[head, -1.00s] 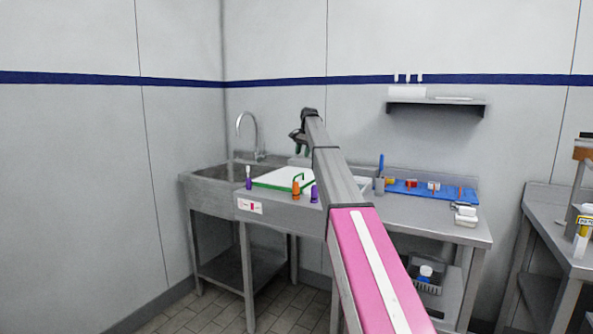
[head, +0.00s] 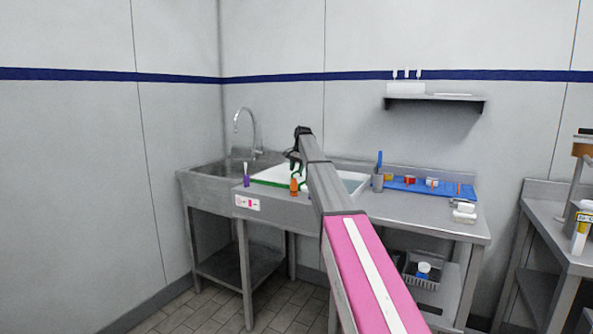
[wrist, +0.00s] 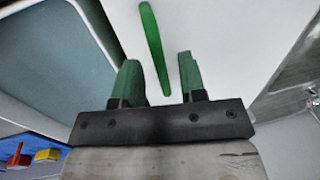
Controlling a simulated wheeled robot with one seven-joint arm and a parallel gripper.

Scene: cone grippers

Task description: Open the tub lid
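The tub lid is a white panel with a green edge (head: 268,182) on the counter beside the sink. Its surface fills much of the wrist view (wrist: 220,30). A long green handle (wrist: 154,48) lies on it. My gripper (head: 295,162) is over the lid in the head view. In the wrist view my gripper (wrist: 160,80) is open, its two green fingers on either side of the handle's near end. The handle looks apart from both fingers; the height gap is hard to judge.
A pale blue basin (wrist: 45,60) lies left of the lid in the wrist view.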

